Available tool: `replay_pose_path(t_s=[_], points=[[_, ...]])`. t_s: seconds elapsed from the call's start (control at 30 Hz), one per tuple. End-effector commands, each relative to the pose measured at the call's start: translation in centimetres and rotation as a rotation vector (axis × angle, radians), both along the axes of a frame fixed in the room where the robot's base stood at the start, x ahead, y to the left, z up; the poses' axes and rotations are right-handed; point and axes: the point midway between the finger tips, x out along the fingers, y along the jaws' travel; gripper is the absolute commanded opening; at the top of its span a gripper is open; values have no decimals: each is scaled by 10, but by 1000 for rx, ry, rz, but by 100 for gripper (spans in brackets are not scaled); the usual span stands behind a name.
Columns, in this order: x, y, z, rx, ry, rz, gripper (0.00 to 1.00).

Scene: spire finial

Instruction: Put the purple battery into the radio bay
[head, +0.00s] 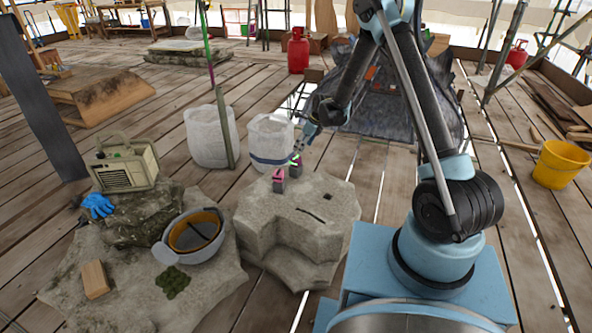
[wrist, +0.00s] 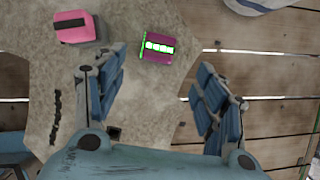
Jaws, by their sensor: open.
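The purple battery (head: 295,167) stands on the back part of a pale stone block (head: 300,222), beside a pink-topped block (head: 278,182). In the wrist view the purple battery (wrist: 158,48) shows a green and white marked face, and the pink block (wrist: 75,28) lies to its left. My gripper (head: 304,141) is just above the battery. In the wrist view my gripper (wrist: 160,82) is open and empty, with the battery beyond and between its fingertips, apart from both. The cream and green radio (head: 126,168) stands on a rock at left; I cannot make out its bay.
An upturned helmet (head: 194,236), a blue glove (head: 98,205), a wooden block (head: 95,279) and green moss (head: 174,282) lie around the left rocks. Two white buckets (head: 211,137) stand behind the stone block, with a thin upright pole (head: 221,120) close by.

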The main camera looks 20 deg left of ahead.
Motion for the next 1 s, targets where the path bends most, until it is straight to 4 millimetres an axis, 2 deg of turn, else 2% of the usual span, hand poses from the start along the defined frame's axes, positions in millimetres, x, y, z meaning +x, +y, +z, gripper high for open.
replay_pose_path(t_s=[0.3,0.67,1.0], points=[[5,16,-40,0,0,1,65],[6,23,-58,0,0,1,65],[10,39,-93,0,0,0,65]])
